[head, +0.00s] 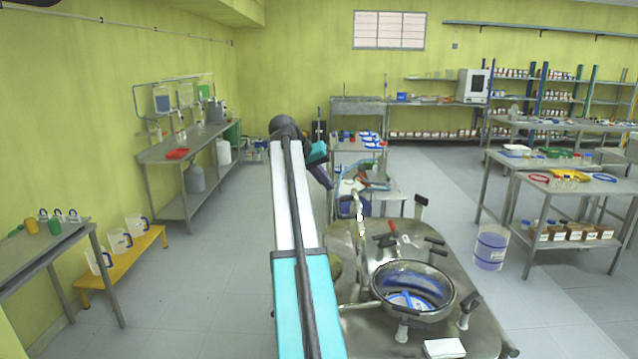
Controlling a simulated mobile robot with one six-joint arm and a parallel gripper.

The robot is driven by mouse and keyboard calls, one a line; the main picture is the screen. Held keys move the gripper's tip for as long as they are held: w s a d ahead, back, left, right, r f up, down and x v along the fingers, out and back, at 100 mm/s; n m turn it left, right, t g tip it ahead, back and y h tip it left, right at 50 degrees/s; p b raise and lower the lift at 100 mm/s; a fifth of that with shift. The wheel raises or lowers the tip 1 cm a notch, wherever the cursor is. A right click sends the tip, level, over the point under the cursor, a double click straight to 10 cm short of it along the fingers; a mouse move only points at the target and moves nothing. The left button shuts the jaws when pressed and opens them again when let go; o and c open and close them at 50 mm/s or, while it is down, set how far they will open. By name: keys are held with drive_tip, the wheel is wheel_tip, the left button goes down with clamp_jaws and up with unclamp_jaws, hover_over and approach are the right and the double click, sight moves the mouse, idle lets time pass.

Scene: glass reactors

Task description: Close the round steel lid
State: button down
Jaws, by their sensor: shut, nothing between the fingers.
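The round steel lid (362,245) appears to stand raised, nearly edge-on, at the left side of the vessel's round opening. The opening has a wide steel rim (449,302) and shows blue and white inside. Black-handled clamps (470,305) stand around it on the steel vessel top (480,335). My arm reaches forward to the left of the vessel. My gripper (328,183) is the small dark end beyond the teal wrist, past the vessel and above and left of the lid in the picture. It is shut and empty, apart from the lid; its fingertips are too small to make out.
A white block (444,348) lies on the vessel's near edge. A steel cart (385,192) with blue items stands behind the vessel. A blue-and-white bucket (490,247) and a bench (572,195) stand to the right.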

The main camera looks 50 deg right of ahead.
drive_tip(key=s+d+f+b, duration=0.1)
drive_tip(key=s+d+f, duration=0.1)
drive_tip(key=s+d, duration=0.1)
drive_tip(key=shift+s+d+f, duration=0.15)
drive_tip(key=shift+s+d, duration=0.25)
drive_tip(key=shift+d, duration=0.4)
